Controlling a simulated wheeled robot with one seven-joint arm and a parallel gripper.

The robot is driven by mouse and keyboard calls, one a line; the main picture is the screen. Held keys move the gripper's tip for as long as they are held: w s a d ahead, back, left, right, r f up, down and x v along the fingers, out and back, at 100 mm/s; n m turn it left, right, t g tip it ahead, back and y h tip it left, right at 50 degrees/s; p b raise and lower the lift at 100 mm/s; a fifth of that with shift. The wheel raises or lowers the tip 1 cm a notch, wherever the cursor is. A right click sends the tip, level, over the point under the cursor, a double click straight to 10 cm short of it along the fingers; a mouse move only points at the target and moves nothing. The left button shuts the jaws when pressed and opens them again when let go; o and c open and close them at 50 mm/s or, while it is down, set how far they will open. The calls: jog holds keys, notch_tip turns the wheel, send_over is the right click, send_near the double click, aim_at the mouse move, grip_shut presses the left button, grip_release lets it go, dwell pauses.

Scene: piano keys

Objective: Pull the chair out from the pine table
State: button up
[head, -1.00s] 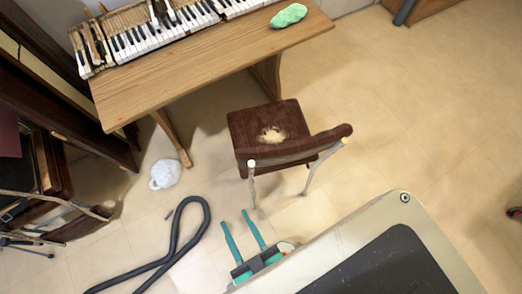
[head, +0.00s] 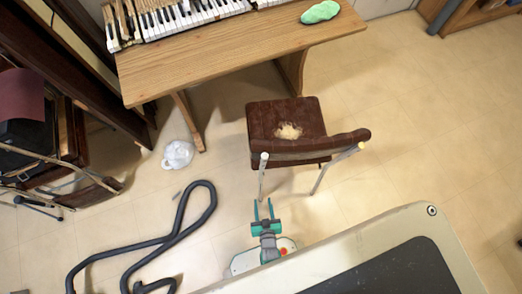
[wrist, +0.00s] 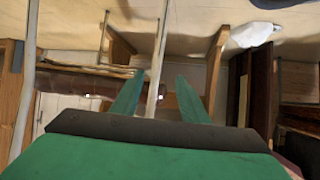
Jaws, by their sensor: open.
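The chair (head: 262,115) has a brown padded seat with a torn pale patch, a brown backrest and pale metal legs. It stands at the near side of the pine table (head: 225,55), backrest toward me. My gripper (head: 264,206) is open with teal fingers, low in front of the chair's left rear leg. In the wrist view, which looks upside down, a chair leg (wrist: 160,55) shows in the gap between the fingertips (wrist: 158,88). Whether it is inside the jaws or just beyond them, I cannot tell. Another leg (wrist: 26,85) stands at the left there.
Piano keys (head: 190,18) and a green cloth-like item (head: 320,12) lie on the table. Dark furniture (head: 88,75) lines the left. Floor to the right is clear.

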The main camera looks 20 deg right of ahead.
jog(key=x, duration=1)
jog(key=f+x, duration=0.1)
jog(key=x, duration=0.4)
jog(key=shift+s+d, duration=0.2)
jog(key=shift+s, duration=0.2)
grip_shut()
send_near(261, 184)
jog(key=s+a+f, duration=0.2)
jog(key=a+f, duration=0.2)
jog(key=f, duration=0.1)
dwell(1.4)
jog(key=shift+o, duration=0.8)
grip_release()
jog(key=shift+w+d, duration=0.1)
jog(key=shift+w, duration=0.05)
jog(key=shift+w+r, duration=0.1)
jog(key=shift+w, duration=0.05)
